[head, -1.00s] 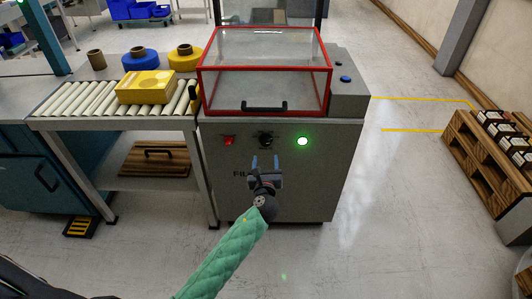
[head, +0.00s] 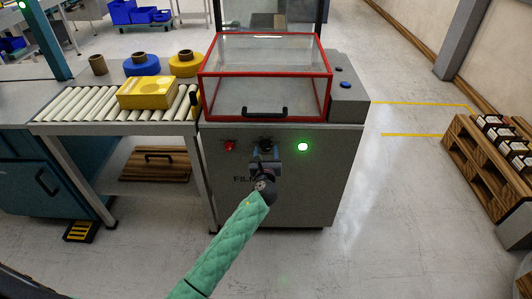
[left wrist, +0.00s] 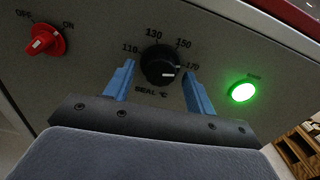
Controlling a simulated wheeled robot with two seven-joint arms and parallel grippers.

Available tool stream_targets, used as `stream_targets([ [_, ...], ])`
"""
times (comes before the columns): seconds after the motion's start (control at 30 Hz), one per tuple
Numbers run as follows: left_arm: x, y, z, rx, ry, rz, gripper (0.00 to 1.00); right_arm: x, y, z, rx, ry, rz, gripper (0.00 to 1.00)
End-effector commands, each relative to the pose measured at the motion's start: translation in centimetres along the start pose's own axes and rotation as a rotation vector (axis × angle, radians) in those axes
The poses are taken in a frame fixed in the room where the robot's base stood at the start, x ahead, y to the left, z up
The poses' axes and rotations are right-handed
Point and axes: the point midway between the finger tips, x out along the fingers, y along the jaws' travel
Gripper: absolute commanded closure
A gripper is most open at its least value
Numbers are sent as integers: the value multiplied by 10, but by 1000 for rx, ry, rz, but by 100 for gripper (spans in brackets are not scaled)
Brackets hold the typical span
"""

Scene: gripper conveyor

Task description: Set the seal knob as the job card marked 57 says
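The seal knob (left wrist: 160,65) is a round black dial on the grey machine front, labelled SEAL °C, with 110, 130, 150 and 170 around it. Its white mark is on the lower right part of its face, on the side towards 170. My left gripper (left wrist: 158,85) is open, with one blue finger on each side of the knob's lower part; I cannot tell whether they touch it. In the head view my left gripper (head: 265,155) is in front of the knob and mostly hides it. No card marked 57 is readable. My right gripper is not in view.
A red OFF/ON switch (left wrist: 42,42) is left of the knob, and a lit green button (left wrist: 242,92) is right. The red-framed clear lid (head: 265,75) is above. A roller conveyor (head: 75,105) with a yellow block (head: 146,94) stands left. A wooden rack (head: 480,155) stands right.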

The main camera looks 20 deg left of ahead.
Motion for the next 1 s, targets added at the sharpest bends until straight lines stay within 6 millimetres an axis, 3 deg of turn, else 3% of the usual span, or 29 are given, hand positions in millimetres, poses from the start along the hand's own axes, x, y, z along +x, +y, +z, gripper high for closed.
stream_targets([
  [0.03, 0, 0, 0, 0, 0, 0, 54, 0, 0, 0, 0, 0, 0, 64],
  [0.2, 0, 0, 0, 0, 0, 0, 88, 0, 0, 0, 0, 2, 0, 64],
  [0.23, 0, 0, 0, 0, 0, 0, 89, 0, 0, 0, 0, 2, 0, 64],
  [0.63, 0, 0, 0, -78, 0, -1, 89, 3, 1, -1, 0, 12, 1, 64],
  [1.0, 0, -1, -1, -377, 0, 0, 89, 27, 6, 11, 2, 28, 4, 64],
])
